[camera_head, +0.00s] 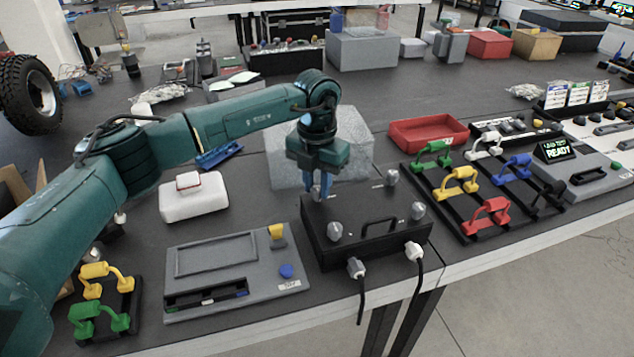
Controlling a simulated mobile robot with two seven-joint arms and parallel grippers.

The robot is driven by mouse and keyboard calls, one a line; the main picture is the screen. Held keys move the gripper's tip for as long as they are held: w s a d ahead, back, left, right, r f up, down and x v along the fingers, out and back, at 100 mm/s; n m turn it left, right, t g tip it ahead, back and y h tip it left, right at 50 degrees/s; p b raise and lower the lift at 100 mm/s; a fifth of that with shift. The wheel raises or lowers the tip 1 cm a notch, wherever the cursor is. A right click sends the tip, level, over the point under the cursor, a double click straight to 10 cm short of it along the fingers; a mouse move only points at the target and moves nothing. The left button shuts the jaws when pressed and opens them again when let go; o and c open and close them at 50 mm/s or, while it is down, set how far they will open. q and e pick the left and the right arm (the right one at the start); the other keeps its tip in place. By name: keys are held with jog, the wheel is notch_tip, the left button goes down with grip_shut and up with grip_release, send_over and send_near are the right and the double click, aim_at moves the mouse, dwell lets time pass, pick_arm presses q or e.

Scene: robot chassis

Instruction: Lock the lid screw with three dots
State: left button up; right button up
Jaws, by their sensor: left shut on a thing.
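A black box (372,243) with a lid handle (379,227) stands near the table's front edge. Grey screw knobs show at its front left (335,231), front right (418,210) and back right (391,177). Dots on the knobs are too small to make out. My left gripper (319,190) points down at the box's back left corner, its blue fingers shut on a lid screw there. That screw is mostly hidden by the fingers. My right gripper is not in view.
Two plugs with cables (356,268) stick out of the box's front. A grey panel (238,270) lies left of it, a white case (194,197) behind that. A clear block (353,145) stands behind my gripper. Racks of coloured handles (482,187) and a red tray (428,132) are right.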

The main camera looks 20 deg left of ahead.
aim_at(317, 188)
pick_arm(q)
jog(key=o, duration=1)
notch_tip(317, 188, up, 13)
jog(key=shift+r, duration=0.15)
